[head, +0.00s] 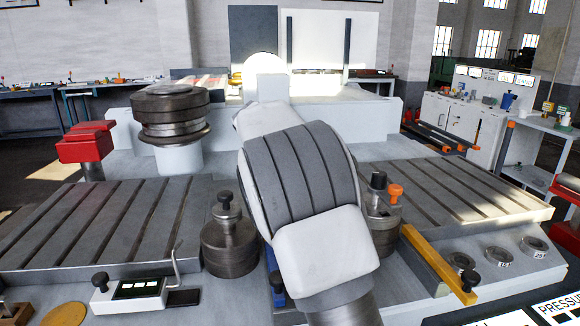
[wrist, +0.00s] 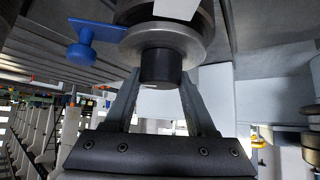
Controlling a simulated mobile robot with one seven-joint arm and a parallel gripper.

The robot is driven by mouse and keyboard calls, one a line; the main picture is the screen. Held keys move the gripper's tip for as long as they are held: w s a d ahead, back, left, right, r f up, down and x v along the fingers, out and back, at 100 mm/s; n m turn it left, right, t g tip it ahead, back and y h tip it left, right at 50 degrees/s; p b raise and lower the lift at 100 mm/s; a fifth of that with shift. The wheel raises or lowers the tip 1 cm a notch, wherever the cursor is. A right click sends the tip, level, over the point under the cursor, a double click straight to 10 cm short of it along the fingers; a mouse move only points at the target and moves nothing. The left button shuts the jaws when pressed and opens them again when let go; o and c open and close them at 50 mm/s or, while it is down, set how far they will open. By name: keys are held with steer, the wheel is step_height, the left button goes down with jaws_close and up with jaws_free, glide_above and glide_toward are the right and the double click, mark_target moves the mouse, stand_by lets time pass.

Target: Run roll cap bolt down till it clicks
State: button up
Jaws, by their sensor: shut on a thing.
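In the wrist view my gripper (wrist: 160,92) has its two fingers on either side of a black cylindrical bolt head (wrist: 160,66) and is shut on it. The bolt head stands out from the middle of a round metal roll cap (wrist: 136,42), with a darker roll body beyond. The bolt and cap look in line; any gap under the head cannot be told. In the head view my arm hides the gripper and this roll. Another roll (head: 229,248) with a black-knobbed bolt (head: 226,198) stands left of my arm, and a third (head: 383,222) partly shows at right.
A blue knob (wrist: 82,53) sits beside the gripped roll. A large stacked roll (head: 170,112) stands at back left. Slotted plates (head: 105,222) lie on both sides. A yellow bar (head: 435,262), an orange knob (head: 395,192) and a small display box (head: 130,297) are near the front.

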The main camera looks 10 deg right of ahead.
steer(key=m+p, duration=0.1)
steer(key=m+g+h+p, duration=0.1)
steer(key=p, duration=0.1)
steer(key=shift+a+r+m+g+h, duration=0.1)
steer(key=shift+r+m+g+h, duration=0.2)
steer(key=shift+m, duration=0.1)
steer(key=m+g+h+p, duration=0.1)
steer(key=m+p, duration=0.2)
steer(key=p, duration=0.2)
steer(key=shift+g, duration=0.4)
steer(key=m+g+p, duration=0.1)
steer(key=m+p, duration=0.1)
steer(key=p, duration=0.3)
steer(key=shift+g+h, duration=0.3)
steer(key=shift+g, duration=0.1)
jaws_close()
steer(key=m+g+p, duration=0.1)
steer(key=p, duration=0.2)
steer(key=shift+f, duration=0.2)
steer(key=shift+f+m+p, duration=0.25)
steer(key=shift+m+p, duration=0.35)
steer(key=o, duration=1.3)
jaws_free()
steer(key=shift+o, duration=0.2)
steer(key=shift+r, duration=0.15)
